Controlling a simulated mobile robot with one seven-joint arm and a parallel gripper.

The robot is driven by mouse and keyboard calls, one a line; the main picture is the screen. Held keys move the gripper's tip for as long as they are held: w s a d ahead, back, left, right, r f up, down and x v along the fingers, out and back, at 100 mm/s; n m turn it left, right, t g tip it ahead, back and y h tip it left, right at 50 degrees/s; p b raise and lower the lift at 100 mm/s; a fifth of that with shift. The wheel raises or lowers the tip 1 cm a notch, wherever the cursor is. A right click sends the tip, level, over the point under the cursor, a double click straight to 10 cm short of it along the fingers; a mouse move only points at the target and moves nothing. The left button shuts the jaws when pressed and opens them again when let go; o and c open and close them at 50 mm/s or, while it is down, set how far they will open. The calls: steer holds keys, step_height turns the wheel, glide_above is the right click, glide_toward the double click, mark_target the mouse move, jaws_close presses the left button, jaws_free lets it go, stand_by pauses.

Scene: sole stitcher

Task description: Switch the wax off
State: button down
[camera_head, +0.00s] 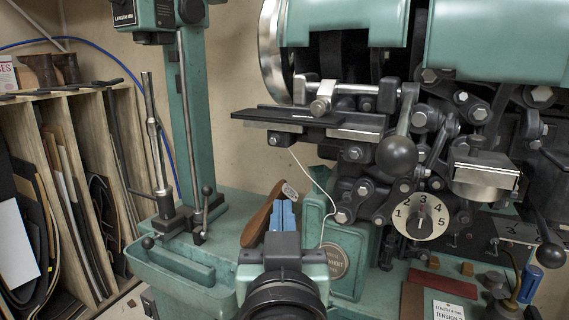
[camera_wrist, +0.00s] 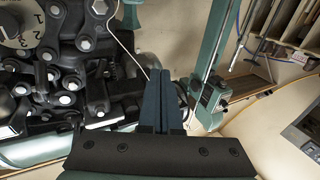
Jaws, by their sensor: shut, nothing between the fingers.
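My gripper (camera_head: 283,208) is at the lower middle of the head view, its blue fingers shut together with nothing between them. In the wrist view the closed fingers (camera_wrist: 161,74) point toward the green stitching machine. The machine's body (camera_head: 500,40) fills the right of the head view. I cannot make out a control marked as wax. A round dial numbered 1 to 5 (camera_head: 420,218) sits on the machine front, right of my gripper and apart from it; part of it also shows in the wrist view (camera_wrist: 18,28). A black ball-ended lever (camera_head: 397,155) hangs above the dial.
A brown shoe-shaped piece (camera_head: 262,222) lies just behind my fingers. A white thread (camera_head: 312,180) hangs nearby. A green column (camera_head: 190,110) and small levers (camera_head: 207,195) stand left. Wooden racks (camera_head: 90,150) line the far left. Tags and a blue-handled tool (camera_head: 530,283) lie at lower right.

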steer(key=s+r+t+p, duration=0.2)
steer(key=s+r+t, duration=0.3)
steer(key=r, duration=0.7)
steer(key=s+r+t+p, duration=0.1)
steer(key=s+r+t, duration=0.3)
steer(key=s+r, duration=0.65)
steer(key=w+r+p, duration=0.3)
steer(key=r+p, duration=1.7)
steer(key=r, duration=0.1)
steer(key=shift+r, duration=0.2)
steer(key=shift+d, duration=0.1)
